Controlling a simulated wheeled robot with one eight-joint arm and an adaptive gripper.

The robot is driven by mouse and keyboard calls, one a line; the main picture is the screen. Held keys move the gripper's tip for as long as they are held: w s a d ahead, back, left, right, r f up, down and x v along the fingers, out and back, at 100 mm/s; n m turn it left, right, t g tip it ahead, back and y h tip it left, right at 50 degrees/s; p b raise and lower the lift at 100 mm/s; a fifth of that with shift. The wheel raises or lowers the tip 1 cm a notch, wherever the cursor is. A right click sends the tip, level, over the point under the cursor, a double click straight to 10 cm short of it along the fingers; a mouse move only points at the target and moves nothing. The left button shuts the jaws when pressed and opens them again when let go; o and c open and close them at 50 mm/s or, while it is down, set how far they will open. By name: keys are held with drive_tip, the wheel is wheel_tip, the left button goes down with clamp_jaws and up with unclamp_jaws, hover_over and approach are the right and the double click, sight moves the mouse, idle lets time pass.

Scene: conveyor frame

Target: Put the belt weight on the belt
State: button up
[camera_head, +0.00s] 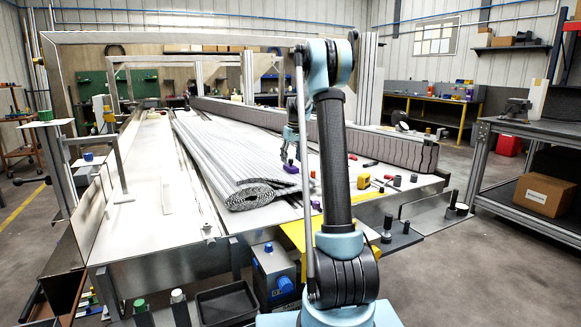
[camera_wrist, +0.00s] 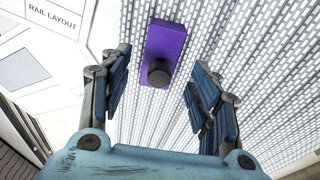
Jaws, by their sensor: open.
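The belt weight, a purple block with a dark round knob (camera_wrist: 164,42), lies against the belt's surface in the wrist view. It also shows as a small purple shape in the head view (camera_head: 291,168). The belt (camera_wrist: 250,45) is grey and white with a brick-like pattern; in the head view it lies along the frame with a rolled near end (camera_head: 250,197). My gripper (camera_wrist: 158,85) is open, its blue-padded fingers apart on either side of the weight's knob end. I see no finger contact. In the head view my gripper (camera_head: 291,148) is just above the weight.
A second purple piece (camera_head: 316,205) lies near the bed's front edge. A yellow tape measure (camera_head: 363,181) and small tools lie right of the belt. A black tray (camera_head: 226,303) is below the front edge. The bed's left side is mostly clear.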

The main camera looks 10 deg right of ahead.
sight(293, 167)
wheel_tip(293, 167, up, 8)
drive_tip(key=s, duration=0.1)
drive_tip(key=shift+d, duration=0.2)
drive_tip(key=shift+s+f, duration=0.1)
drive_tip(key=shift+s, duration=0.1)
